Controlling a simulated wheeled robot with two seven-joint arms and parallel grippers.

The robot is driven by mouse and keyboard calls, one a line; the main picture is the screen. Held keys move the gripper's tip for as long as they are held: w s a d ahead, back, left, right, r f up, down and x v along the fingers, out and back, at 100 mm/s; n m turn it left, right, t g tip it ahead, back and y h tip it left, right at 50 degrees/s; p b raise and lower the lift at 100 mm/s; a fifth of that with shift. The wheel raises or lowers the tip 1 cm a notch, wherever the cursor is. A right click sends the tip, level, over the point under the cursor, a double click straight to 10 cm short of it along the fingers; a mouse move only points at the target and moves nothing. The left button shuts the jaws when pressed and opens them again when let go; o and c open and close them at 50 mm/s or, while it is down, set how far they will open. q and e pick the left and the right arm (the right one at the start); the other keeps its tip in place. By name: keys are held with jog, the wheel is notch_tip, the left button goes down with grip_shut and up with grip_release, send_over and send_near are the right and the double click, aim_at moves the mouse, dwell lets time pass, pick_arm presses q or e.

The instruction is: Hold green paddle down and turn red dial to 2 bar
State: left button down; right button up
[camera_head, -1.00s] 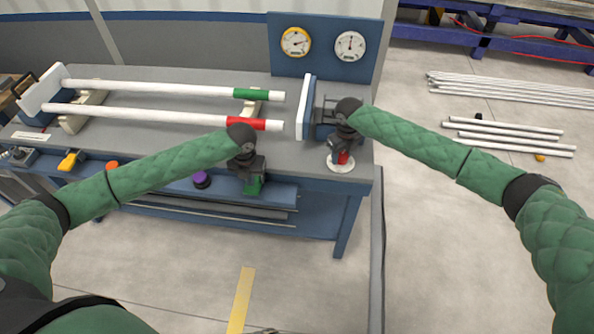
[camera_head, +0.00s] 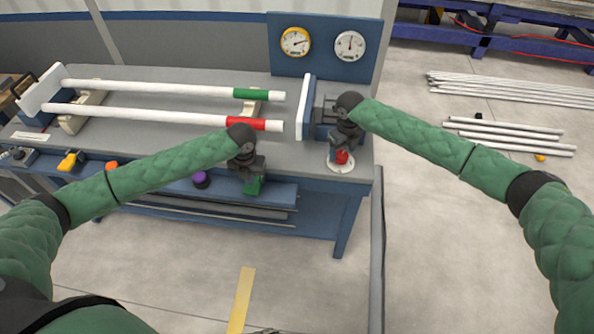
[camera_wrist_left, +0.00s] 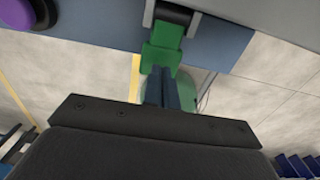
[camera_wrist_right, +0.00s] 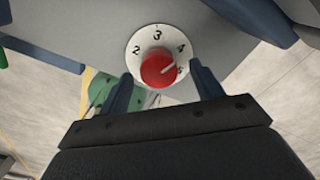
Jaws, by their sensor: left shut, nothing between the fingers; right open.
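The green paddle (camera_head: 254,186) sticks out from the front edge of the bench, and it also shows in the left wrist view (camera_wrist_left: 160,57). My left gripper (camera_wrist_left: 162,75) is shut and empty, with its fingertips at the paddle's outer end; contact is hard to tell. The red dial (camera_wrist_right: 158,69) sits on a white round plate numbered 2 to 5 (camera_wrist_right: 138,67), and its white mark points right, near 5. My right gripper (camera_wrist_right: 163,80) is open, with one finger on each side of the dial and no clear grip on it. The head view shows the dial (camera_head: 342,157) below it.
A yellow-rimmed gauge (camera_head: 295,42) and a white gauge (camera_head: 349,46) are on the blue back panel. Two white pipes with green (camera_head: 252,94) and red (camera_head: 246,124) bands lie on the bench. A purple knob (camera_head: 200,179) is left of the paddle.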

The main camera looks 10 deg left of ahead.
jog(key=shift+r, duration=0.85)
jog(key=m, duration=0.6)
jog(key=shift+m, duration=0.4)
jog(key=m, duration=0.7)
jog(key=shift+f, duration=0.15)
jog(key=shift+f, duration=1.85)
jog(key=c, duration=0.9)
